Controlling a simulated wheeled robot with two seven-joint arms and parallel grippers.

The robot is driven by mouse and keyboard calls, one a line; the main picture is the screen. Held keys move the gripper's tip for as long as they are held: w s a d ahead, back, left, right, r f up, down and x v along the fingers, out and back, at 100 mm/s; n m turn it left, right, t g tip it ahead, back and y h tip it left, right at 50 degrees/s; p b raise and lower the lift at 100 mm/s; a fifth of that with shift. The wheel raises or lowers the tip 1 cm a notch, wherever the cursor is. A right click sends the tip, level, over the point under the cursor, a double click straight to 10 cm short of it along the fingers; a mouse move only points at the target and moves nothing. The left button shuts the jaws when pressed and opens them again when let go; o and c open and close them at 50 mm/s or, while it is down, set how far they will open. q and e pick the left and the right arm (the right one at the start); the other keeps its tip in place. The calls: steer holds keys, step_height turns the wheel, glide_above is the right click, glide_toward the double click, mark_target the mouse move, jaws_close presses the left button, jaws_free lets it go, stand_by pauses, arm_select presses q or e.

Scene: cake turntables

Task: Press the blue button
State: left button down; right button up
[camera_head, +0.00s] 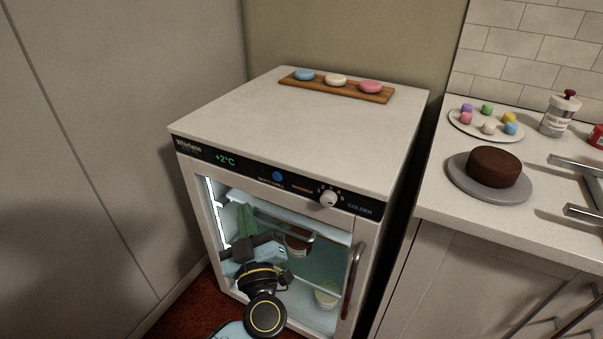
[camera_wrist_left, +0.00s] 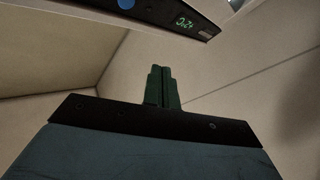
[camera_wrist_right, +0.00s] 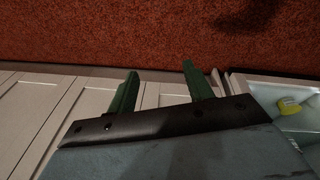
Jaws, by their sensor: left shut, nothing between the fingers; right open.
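The blue button (camera_head: 277,176) is a round disc on the black control panel of the white glass-fronted cooler (camera_head: 300,125). It also shows at the top edge of the left wrist view (camera_wrist_left: 126,4). My left gripper (camera_head: 243,210) is in front of the cooler's glass door, below and left of the button and apart from it. Its green fingers are shut together and empty, as the left wrist view (camera_wrist_left: 162,70) shows. My right gripper (camera_wrist_right: 160,70) is open and empty over the red floor and pale cabinet fronts. It does not show in the head view.
The panel has a green +2°C display (camera_head: 225,161) and a white knob (camera_head: 329,199). The door has a long handle (camera_head: 352,280). A wooden board (camera_head: 340,90) with three coloured discs lies on top. A counter (camera_head: 440,205) with a brown cake (camera_head: 494,167) stands right.

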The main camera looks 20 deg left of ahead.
mark_target(277, 177)
steer(key=shift+w+a+r, duration=0.1)
arm_select(q)
steer(key=shift+w+d+b, duration=0.2)
steer(key=shift+w+b, duration=0.65)
steer(key=shift+w, duration=1.35)
steer(key=shift+w+d+b, duration=0.15)
steer(key=shift+w+b, duration=0.65)
steer(key=shift+w, duration=1.4)
arm_select(e)
steer(key=w+a+r, duration=0.2)
steer(key=a+r, duration=0.2)
steer(key=r, duration=0.3)
steer(key=shift+w+t+y, duration=0.2)
steer(key=shift+t+y, duration=0.1)
steer(key=shift+a, duration=0.1)
arm_select(q)
steer(key=shift+w+p, duration=0.35)
steer(key=shift+w, duration=0.05)
arm_select(e)
steer(key=shift+r, duration=0.4)
